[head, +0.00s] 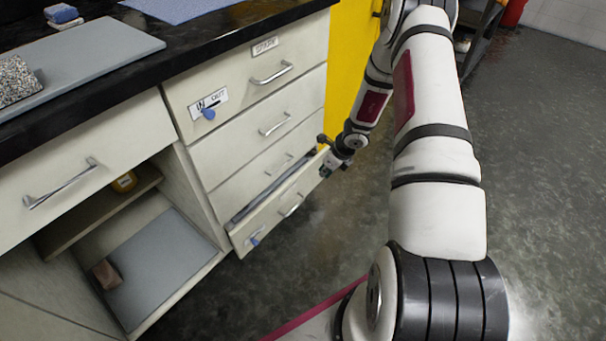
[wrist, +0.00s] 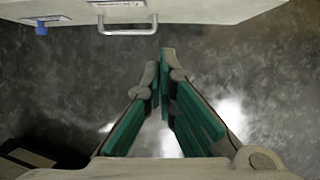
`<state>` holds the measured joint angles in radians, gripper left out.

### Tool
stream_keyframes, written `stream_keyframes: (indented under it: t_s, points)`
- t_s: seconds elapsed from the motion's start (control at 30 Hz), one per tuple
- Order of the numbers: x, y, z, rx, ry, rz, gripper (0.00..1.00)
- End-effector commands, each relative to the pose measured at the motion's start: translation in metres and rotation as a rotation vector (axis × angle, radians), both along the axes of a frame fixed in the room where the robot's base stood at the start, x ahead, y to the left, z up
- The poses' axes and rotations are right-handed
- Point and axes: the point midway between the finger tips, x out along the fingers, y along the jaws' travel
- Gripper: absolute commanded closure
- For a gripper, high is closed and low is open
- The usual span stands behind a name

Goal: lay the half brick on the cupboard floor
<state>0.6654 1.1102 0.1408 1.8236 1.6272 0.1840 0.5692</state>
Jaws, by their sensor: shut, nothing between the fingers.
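A small reddish-brown block, which looks like the half brick (head: 107,274), lies low inside the open cupboard at the left edge of a grey mat (head: 165,262). The cupboard floor (head: 148,326) shows as a pale strip in front of the mat. My gripper (head: 327,172) is well to the right of the cupboard, beside the bottom drawer (head: 275,221). In the wrist view, my gripper's green-padded fingers (wrist: 161,72) converge at the tips with nothing between them. The drawer front (wrist: 190,12) and its handle (wrist: 127,27) are just beyond the tips.
The bottom drawer stands slightly open, with a blue knob (head: 255,241) at its left. Floor to the right (head: 545,170) is clear.

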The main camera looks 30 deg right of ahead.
Motion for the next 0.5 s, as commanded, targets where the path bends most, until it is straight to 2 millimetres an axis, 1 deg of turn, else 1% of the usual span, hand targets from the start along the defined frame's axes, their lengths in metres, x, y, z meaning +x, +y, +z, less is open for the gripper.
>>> stream_keyframes:
  t_s: [0.17, 0.5]
  points:
    - [0.004, 0.003, -0.016, 0.002, 0.002, 0.001, 1.00]
    - [0.027, 0.011, -0.077, 0.002, 0.001, 0.001, 1.00]
